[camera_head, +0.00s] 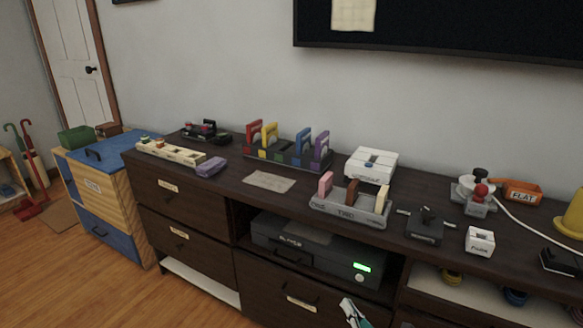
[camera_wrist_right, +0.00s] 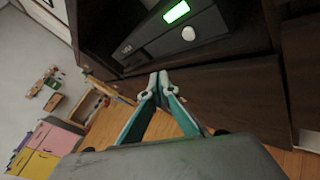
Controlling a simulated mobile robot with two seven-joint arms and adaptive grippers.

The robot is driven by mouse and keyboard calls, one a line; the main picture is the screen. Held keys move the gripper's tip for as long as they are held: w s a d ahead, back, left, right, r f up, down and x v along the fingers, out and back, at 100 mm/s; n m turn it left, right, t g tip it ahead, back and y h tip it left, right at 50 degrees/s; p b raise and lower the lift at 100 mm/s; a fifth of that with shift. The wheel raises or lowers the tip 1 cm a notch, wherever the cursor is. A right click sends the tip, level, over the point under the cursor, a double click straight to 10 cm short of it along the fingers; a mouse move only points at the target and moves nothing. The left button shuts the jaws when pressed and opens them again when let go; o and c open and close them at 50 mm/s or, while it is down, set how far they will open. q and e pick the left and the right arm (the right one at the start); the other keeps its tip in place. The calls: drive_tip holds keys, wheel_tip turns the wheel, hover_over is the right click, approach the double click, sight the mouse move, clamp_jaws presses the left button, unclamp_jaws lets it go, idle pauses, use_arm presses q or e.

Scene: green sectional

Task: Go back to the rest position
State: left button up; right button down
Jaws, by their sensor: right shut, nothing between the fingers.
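My right gripper (camera_head: 354,312) shows at the bottom edge of the head view, in front of the dark cabinet's (camera_head: 222,164) lower front. In the right wrist view its two teal fingers (camera_wrist_right: 159,84) meet at their tips, shut and empty. They point toward the cabinet front, below the shelf with the black device (camera_wrist_right: 172,32). Nothing is held. My left gripper is not in view.
The cabinet top carries a grey sorting tray (camera_head: 350,208), a white box (camera_head: 371,163), a rack of coloured pieces (camera_head: 287,155) and a purple block (camera_head: 211,167). A blue-topped wooden chest (camera_head: 103,180) stands at left. Wooden floor (camera_head: 60,270) is open in front of it.

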drive_tip(key=s+a+r+n+g+y, duration=0.1)
drive_tip(key=s+a+n, duration=0.2)
drive_tip(key=s+n, duration=0.65)
drive_tip(key=s+a+r+n+g+y+p, duration=0.1)
drive_tip(key=s+a+r+n, duration=0.15)
drive_tip(key=s+n, duration=0.7)
drive_tip(key=s+a+n+g+y, duration=0.1)
drive_tip(key=s+a+n, duration=0.3)
drive_tip(key=s+n, duration=0.6)
use_arm(q)
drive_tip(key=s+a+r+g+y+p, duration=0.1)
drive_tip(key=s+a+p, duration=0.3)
drive_tip(key=p, duration=1.3)
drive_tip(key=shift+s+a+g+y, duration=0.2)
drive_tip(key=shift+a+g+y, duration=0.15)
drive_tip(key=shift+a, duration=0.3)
use_arm(e)
drive_tip(key=s+d+r+n+g+h, duration=0.2)
drive_tip(key=s+d+r+n+h, duration=0.2)
drive_tip(key=s+d+n, duration=0.5)
drive_tip(key=shift+s+r+n+g, duration=0.4)
drive_tip(key=shift+s+n, duration=0.4)
drive_tip(key=shift+n, duration=2.2)
